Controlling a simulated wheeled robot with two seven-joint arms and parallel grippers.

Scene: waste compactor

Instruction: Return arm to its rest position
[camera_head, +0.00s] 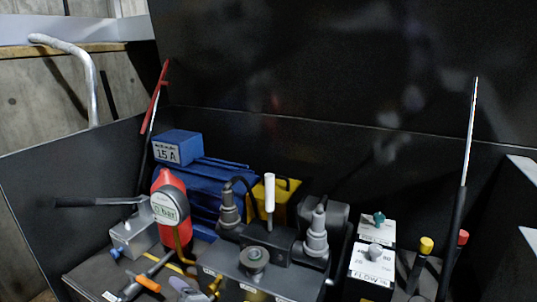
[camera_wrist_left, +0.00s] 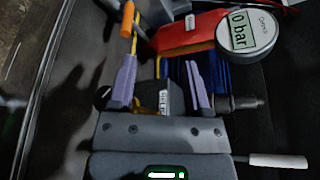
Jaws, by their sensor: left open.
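My left gripper (camera_wrist_left: 160,85) shows in the left wrist view with its two lilac fingers apart and nothing held between them. Below the fingertips are a dark block with a white label (camera_wrist_left: 163,100) and the blue ribbed motor (camera_wrist_left: 185,72). An orange-tipped lever (camera_wrist_left: 128,18) lies close to the left finger; I cannot tell whether they touch. In the head view, a small lilac piece (camera_head: 187,289) at the bottom edge looks like part of this gripper; the rest of it is out of frame. My right gripper is in neither view.
A red pressure gauge reading 0 bar (camera_head: 168,212) stands left of the blue motor (camera_head: 205,180). A grey block with a white-tipped lever (camera_head: 269,195) is central. A flow box (camera_head: 372,262) and levers with yellow and red knobs (camera_head: 426,246) are right. Dark panels enclose the back.

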